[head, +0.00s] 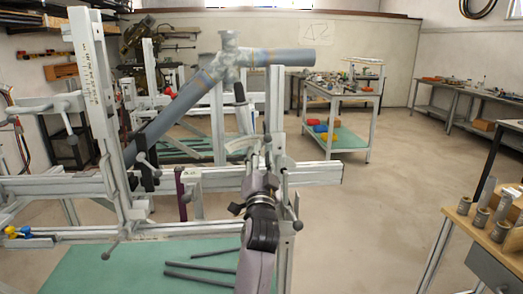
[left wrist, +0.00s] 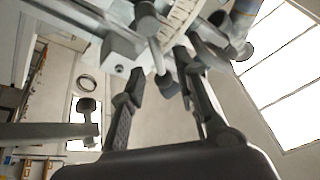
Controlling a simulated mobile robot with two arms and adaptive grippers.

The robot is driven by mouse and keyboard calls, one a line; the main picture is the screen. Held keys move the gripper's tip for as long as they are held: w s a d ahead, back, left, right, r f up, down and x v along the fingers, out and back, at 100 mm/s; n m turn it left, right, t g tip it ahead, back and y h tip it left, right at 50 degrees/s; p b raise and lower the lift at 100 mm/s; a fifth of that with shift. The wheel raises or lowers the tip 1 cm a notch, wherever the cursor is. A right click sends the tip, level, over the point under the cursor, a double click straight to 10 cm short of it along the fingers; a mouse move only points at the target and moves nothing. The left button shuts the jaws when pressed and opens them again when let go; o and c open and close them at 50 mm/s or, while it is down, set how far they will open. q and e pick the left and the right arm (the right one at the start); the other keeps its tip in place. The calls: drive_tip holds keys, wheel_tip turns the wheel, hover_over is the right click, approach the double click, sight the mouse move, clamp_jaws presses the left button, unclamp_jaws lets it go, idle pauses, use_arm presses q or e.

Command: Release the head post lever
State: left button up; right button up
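The grey metal jig (head: 95,100) fills the left and middle of the head view and holds joined grey tubes (head: 180,105). My left gripper (head: 267,148) is up against the jig's right upright (head: 276,100). In the left wrist view, my left gripper (left wrist: 160,66) has its two dark fingers apart. A grey lever (left wrist: 158,58) with a rounded end reaches down between the fingertips; I cannot tell whether either finger touches it. In the head view, this lever is hidden or too small to tell apart. My right gripper is not in view.
Another clamp lever (head: 297,212) hangs right of my left arm. Dark rods lie on the green base (head: 150,265). A tool cart (head: 345,105) stands behind, and a wooden-topped table (head: 480,230) with metal parts is at the right. The floor between is clear.

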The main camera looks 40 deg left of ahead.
use_arm(q)
drive_tip(key=v, duration=0.4)
drive_tip(key=shift+s+d+f, duration=0.1)
drive_tip(key=shift+s+d, duration=0.05)
drive_tip(key=shift+d, duration=0.05)
idle(0.4)
